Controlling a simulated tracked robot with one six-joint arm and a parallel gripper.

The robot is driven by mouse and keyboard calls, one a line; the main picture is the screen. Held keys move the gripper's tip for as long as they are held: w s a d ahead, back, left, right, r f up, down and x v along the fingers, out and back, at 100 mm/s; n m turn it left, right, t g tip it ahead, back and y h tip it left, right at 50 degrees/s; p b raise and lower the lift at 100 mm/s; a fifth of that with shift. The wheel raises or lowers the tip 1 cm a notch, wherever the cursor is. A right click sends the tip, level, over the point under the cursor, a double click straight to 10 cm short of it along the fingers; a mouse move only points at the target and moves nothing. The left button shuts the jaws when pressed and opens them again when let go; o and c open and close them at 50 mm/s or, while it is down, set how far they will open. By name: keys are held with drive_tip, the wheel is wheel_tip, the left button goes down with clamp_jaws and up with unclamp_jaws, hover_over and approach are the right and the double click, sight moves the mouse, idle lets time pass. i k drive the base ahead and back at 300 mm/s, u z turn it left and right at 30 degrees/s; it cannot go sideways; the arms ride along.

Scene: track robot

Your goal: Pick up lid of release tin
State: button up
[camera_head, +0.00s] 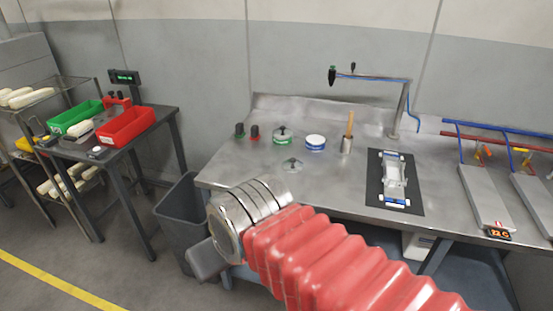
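A green-banded tin (283,140) stands on the steel bench with a dark knob on top. A blue-banded tin (316,144) with a white top stands to its right; I cannot tell whether that white is a lid or contents. A separate pale lid (292,165) with a small dark knob lies on the bench in front of both tins. No label is readable, so I cannot tell which tin is the release tin. My gripper (208,260) is at the lower left, in front of the bench and apart from tins and lid. Its fingertips are mostly hidden, so its opening is unclear.
A brush in a metal cup (347,144) stands right of the blue tin. A black mat (394,182) with a metal mould lies farther right. A grey bin (183,213) stands on the floor near my gripper.

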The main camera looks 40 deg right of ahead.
sight(292, 165)
drive_tip(key=z, duration=0.15)
drive_tip(key=i, duration=1.1)
drive_tip(key=z, duration=0.55)
